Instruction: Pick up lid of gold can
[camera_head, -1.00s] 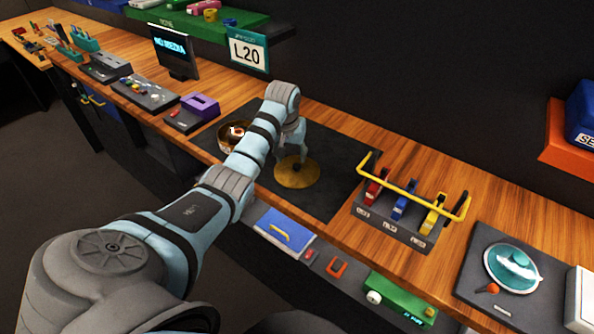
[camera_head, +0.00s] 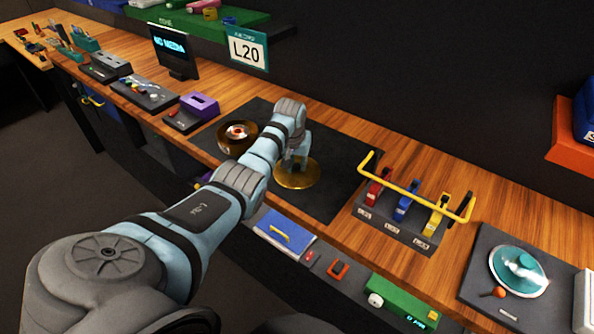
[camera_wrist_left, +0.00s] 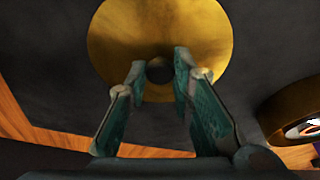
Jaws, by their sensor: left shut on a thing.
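The gold lid (camera_head: 297,176) is a round disc over the dark mat, apart from the open gold can (camera_head: 228,145). My left gripper (camera_head: 299,160) is above the lid and shut on its small dark knob. The left wrist view shows the knob (camera_wrist_left: 160,70) between the fingertips and the gold disc (camera_wrist_left: 205,35) beyond them. I cannot tell whether the lid touches the mat. The can stands to the left of the lid, with a reddish-white thing inside, and its rim (camera_wrist_left: 290,100) shows at the right of the wrist view. My right gripper is out of view.
The dark mat (camera_head: 335,160) lies on the wooden bench. A yellow guard bar (camera_head: 412,190) over red, blue and yellow levers stands to the right. A purple block (camera_head: 200,105) is to the left. The mat right of the lid is clear.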

